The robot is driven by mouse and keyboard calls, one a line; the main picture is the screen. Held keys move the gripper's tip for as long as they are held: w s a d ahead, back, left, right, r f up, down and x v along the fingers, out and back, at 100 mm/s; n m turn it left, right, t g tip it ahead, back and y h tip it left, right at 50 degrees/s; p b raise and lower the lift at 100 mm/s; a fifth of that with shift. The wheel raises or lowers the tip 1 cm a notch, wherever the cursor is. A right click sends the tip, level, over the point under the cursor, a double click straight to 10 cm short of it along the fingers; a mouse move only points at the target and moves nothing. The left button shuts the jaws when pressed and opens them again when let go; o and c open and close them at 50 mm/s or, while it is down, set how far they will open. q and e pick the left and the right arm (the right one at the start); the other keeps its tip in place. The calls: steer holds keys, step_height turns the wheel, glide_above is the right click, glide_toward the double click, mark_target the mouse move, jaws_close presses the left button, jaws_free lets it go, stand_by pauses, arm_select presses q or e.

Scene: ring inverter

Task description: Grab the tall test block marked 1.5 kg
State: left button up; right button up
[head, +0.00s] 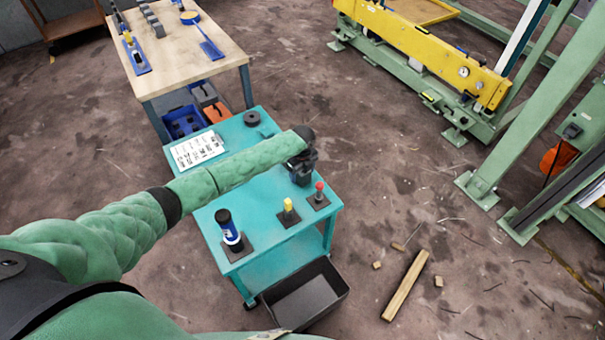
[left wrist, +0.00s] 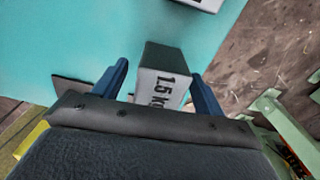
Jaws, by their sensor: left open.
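The tall grey test block (left wrist: 165,88) marked 1.5 kg stands on the teal table top in the left wrist view. My left gripper (left wrist: 159,70) is open, with one blue finger on each side of the block. A gap shows between the block and each finger, and I cannot tell if either touches. The block's lower part is hidden by the gripper body. In the head view my left gripper (head: 301,170) is over the right side of the teal cart (head: 262,190), and I cannot make out the block there. My right gripper is not in view.
On the cart are a blue-and-white cylinder (head: 229,230), a yellow-topped piece (head: 288,206), a red-topped piece (head: 319,193), a white sheet (head: 198,149) and a dark round piece (head: 252,118). A black bin (head: 322,283) is below. Wood scraps (head: 405,285) lie on the floor.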

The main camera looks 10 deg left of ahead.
arm_select(q)
steer(key=shift+f, duration=0.35)
jaws_close()
steer(key=shift+w+r, duration=0.1)
steer(key=shift+r, duration=0.1)
